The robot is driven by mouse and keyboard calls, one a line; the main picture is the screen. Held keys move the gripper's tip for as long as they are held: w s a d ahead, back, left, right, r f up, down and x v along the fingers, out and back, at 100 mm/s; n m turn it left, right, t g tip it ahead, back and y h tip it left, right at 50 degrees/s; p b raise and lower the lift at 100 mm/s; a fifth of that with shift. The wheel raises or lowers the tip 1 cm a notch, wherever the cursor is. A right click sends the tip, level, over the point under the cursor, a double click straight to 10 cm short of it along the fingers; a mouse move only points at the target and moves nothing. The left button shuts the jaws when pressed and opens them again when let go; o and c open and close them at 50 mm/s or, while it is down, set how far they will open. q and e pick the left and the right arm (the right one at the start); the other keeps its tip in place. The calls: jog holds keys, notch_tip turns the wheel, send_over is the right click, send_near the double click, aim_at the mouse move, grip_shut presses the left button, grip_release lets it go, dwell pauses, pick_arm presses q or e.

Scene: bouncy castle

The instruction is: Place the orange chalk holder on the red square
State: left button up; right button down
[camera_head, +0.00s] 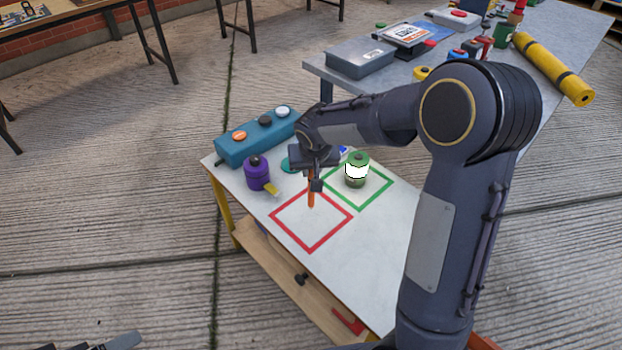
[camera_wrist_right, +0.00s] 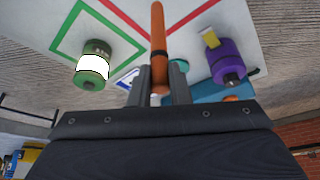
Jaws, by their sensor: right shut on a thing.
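The orange chalk holder (camera_head: 311,191) is a slim stick, held upright in my right gripper (camera_head: 315,180). It also shows in the right wrist view (camera_wrist_right: 158,36), between the two fingers (camera_wrist_right: 158,82). Its lower end appears over the inside of the red square (camera_head: 331,235), an outline on the white tabletop. I cannot tell whether the tip touches the table. Part of the red outline shows in the wrist view (camera_wrist_right: 192,18). Grey parts at the bottom left of the head view look like my left gripper (camera_head: 112,343), mostly cut off.
A green square (camera_head: 375,198) adjoins, with a green-and-white can (camera_head: 356,172) in it. A purple pot (camera_head: 256,174) with a yellow tab stands left of the red square. A teal box with buttons (camera_head: 232,152) lines the far edge. A cluttered grey table (camera_head: 318,66) stands behind.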

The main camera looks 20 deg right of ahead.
aim_at(311, 176)
jog(key=shift+a+f, duration=0.1)
jog(key=shift+f, duration=1.55)
jog(key=shift+f+b, duration=0.1)
jog(key=shift+b, duration=0.25)
jog(key=c, duration=1.8)
grip_release()
jog(key=shift+f, duration=0.1)
jog(key=o, duration=0.4)
jog(key=shift+o, duration=0.2)
